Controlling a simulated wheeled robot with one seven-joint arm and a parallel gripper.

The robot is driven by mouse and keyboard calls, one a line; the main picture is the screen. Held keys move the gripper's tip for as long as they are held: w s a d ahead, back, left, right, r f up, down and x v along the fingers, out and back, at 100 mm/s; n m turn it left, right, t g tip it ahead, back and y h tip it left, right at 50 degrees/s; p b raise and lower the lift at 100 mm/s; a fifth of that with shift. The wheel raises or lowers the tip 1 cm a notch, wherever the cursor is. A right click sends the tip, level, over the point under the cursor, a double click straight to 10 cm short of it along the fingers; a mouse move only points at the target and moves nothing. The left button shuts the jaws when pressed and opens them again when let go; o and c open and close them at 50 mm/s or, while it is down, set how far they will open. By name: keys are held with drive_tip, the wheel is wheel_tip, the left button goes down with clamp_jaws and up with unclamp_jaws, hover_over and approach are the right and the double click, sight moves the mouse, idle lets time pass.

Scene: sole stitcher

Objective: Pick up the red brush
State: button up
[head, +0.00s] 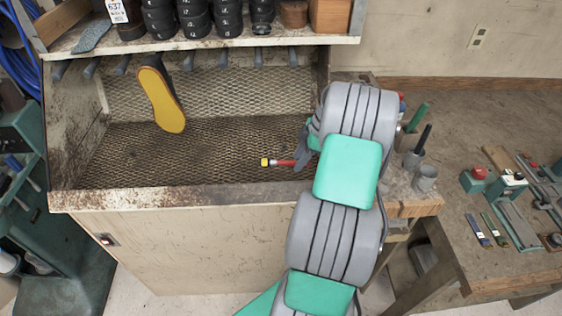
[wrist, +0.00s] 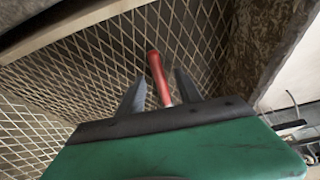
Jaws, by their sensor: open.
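The red brush (head: 281,163) lies on the mesh floor of the bench's recess in the head view. Its yellow end points left, and its right end is hidden by my gripper. My gripper (head: 301,158) is at the brush's right end, partly hidden behind my arm. In the wrist view the red handle (wrist: 158,78) runs between the two fingers of my gripper (wrist: 160,88). The fingers are open, with gaps on both sides of the handle.
A mesh-lined recess (head: 225,150) has a raised front edge and side walls. A yellow sole (head: 162,98) hangs at the left. A shelf (head: 200,43) with black rolls is above. Cups with tools (head: 425,178) stand right of my arm. The recess floor left of the brush is clear.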

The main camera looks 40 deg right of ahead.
clamp_jaws()
idle(0.4)
